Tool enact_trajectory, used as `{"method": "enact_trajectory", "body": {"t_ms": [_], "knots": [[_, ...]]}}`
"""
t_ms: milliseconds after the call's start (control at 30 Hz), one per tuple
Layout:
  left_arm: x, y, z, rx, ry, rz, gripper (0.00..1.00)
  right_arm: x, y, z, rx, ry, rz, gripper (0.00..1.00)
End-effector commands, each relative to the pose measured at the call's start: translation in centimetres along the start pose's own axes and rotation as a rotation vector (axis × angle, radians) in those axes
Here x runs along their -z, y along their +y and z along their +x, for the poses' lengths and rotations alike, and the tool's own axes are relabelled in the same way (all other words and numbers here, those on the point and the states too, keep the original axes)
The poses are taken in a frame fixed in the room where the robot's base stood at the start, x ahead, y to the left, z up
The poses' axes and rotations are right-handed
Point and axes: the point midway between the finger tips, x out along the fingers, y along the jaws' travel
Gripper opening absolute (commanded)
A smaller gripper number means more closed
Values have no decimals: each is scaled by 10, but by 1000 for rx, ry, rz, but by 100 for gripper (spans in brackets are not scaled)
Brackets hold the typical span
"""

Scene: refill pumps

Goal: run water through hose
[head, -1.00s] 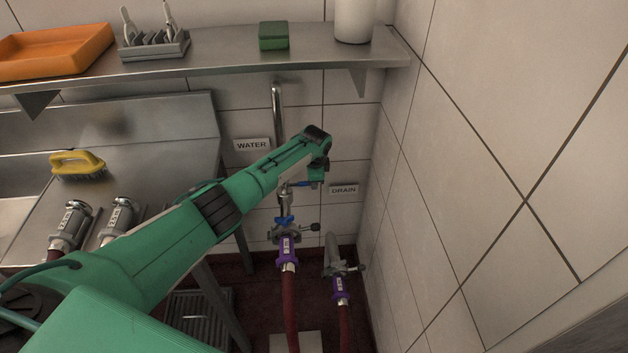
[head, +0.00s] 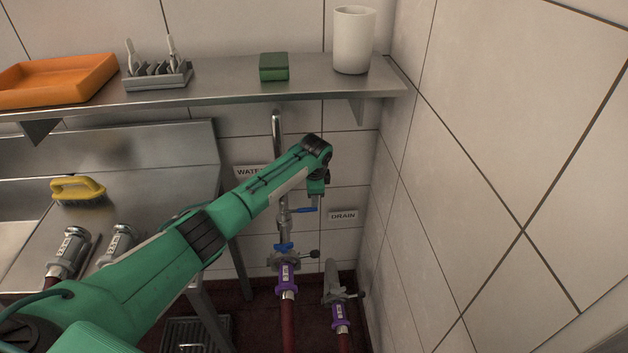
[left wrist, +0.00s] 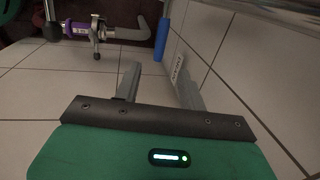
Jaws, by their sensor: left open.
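The water pipe comes down the wall below the WATER sign (head: 248,171). It carries a blue lever (head: 306,210) and, lower, a blue-handled valve (head: 284,247) joined to a dark red hose (head: 288,325) by a purple coupling (head: 287,276). A second hose with a purple coupling (head: 340,312) meets the drain pipe (head: 331,277) below the DRAIN sign (head: 343,215). My left gripper (head: 316,205) points down close to the blue lever. In the left wrist view, its fingers (left wrist: 158,88) are apart and empty, with the blue lever (left wrist: 162,38) beyond them. My right gripper is not seen.
A steel shelf (head: 220,94) above holds an orange tray (head: 60,80), a grey rack, a green block and a white container (head: 353,40). A tiled side wall (head: 480,200) stands close at right. A yellow brush (head: 78,190) and two metal couplings lie on the sink counter.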

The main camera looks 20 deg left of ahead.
Motion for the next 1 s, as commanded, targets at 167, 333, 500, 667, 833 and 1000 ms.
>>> {"method": "enact_trajectory", "body": {"t_ms": [167, 333, 500, 667, 833, 1000], "knots": [[0, -1, -38, 4, 2, 1, 41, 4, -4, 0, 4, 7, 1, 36], [0, -1, -60, 2, 1, -1, 41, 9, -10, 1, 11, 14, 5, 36], [0, 0, -68, 1, 0, -1, 41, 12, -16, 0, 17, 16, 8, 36], [0, 0, -69, 1, 0, -1, 41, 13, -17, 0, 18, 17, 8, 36], [0, 0, -69, 1, 0, -1, 41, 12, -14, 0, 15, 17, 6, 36], [1, 4, -66, -1, 2, 0, 41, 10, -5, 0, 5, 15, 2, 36]]}}
